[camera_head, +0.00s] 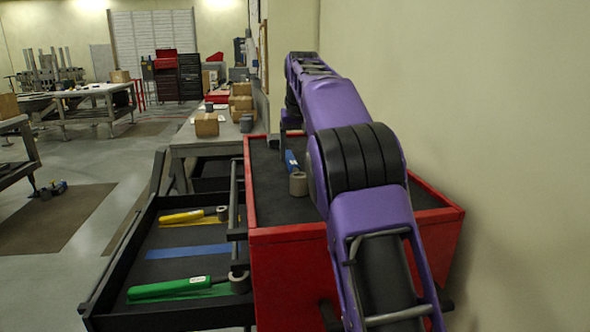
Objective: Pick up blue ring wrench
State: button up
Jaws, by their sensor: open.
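The blue ring wrench (291,162) lies on the dark top of the red tool cabinet (285,237), with its grey ring head (298,185) toward me. My purple arm hides part of the space to its right. My arm reaches over the cabinet and bends down at its far end, where my gripper (289,137) shows small and dark near the wrench's far end. The gripper is open and not visibly holding anything. Whether its fingers touch the wrench cannot be told.
An open black drawer (112,285) at left holds a yellow wrench (185,216), a green wrench (168,287) and an empty blue strip (188,251). A workbench (186,137) with cardboard boxes (206,125) stands behind. A bare wall closes the right side.

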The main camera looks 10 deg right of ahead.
aim_at(294, 164)
jog(key=b+x, duration=0.1)
jog(key=x, duration=0.3)
jog(key=shift+w+a+f, duration=0.15)
jog(key=shift+w+f, duration=0.05)
jog(key=shift+f, duration=0.15)
jog(key=shift+w+f+b, duration=0.25)
jog(key=shift+b, duration=0.15)
jog(key=shift+r, duration=0.1)
grip_shut()
dwell(0.7)
